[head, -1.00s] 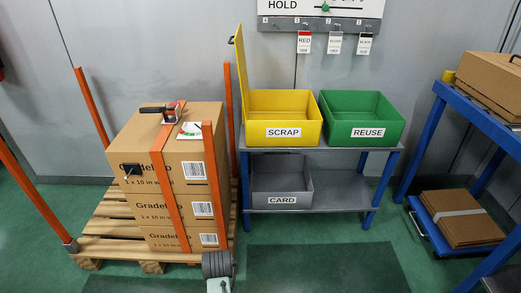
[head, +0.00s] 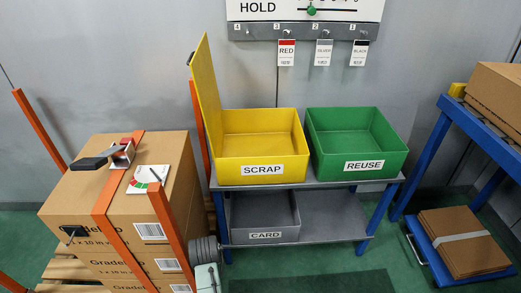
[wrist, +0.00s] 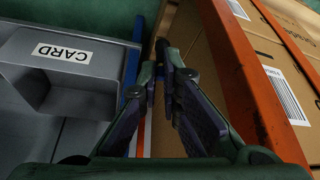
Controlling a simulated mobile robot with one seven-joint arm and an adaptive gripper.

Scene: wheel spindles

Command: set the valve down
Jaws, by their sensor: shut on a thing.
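In the wrist view, my gripper (wrist: 167,78) has its two dark fingers close together at the tips. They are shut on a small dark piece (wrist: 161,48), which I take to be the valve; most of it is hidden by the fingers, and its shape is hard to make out. It is held between the grey CARD tray (wrist: 75,75) and the strapped cartons (wrist: 205,70). In the head view only part of my arm shows at the bottom, and the valve cannot be made out there.
A yellow SCRAP bin (head: 262,170) with raised lid and a green REUSE bin (head: 358,160) stand on the upper shelf. The CARD tray (head: 265,235) sits below, with free shelf to its right. Orange posts (head: 170,225) flank the cartons (head: 75,205). A blue table (head: 435,150) stands right.

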